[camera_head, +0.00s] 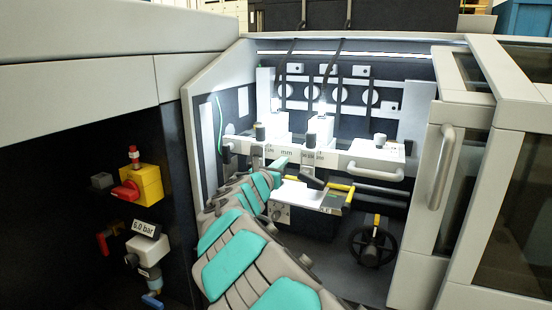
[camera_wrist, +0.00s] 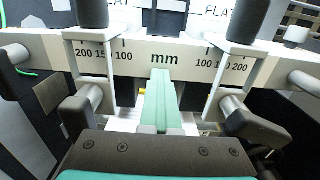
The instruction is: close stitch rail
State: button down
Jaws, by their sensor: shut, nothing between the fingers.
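The stitch rail, which I take to be the white beam with a mm scale (camera_head: 334,158), runs across the machine's open bay. It also spans the wrist view (camera_wrist: 210,60), with numbers on both sides of "mm". A white bar handle (camera_head: 376,172) sits on its front at the right. My gripper (camera_head: 281,162) is shut and empty in front of the beam, left of the handle. In the wrist view its teal fingers (camera_wrist: 161,76) lie together just below the "mm" mark. I cannot tell whether they touch the beam. My arm hides part of the beam's lower left.
Two dark-knobbed clamps (camera_wrist: 88,100) (camera_wrist: 235,110) flank my fingers. A black handwheel (camera_head: 372,247) and a yellow-ended tray (camera_head: 312,194) sit below the beam. An open door with a grey handle (camera_head: 441,167) stands at right. A yellow switch box (camera_head: 143,185) is at left.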

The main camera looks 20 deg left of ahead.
jog(key=w+p, duration=0.3)
jog(key=w, duration=0.3)
jog(key=shift+w+d, duration=0.3)
jog(key=shift+d, duration=0.05)
jog(key=shift+r, duration=0.15)
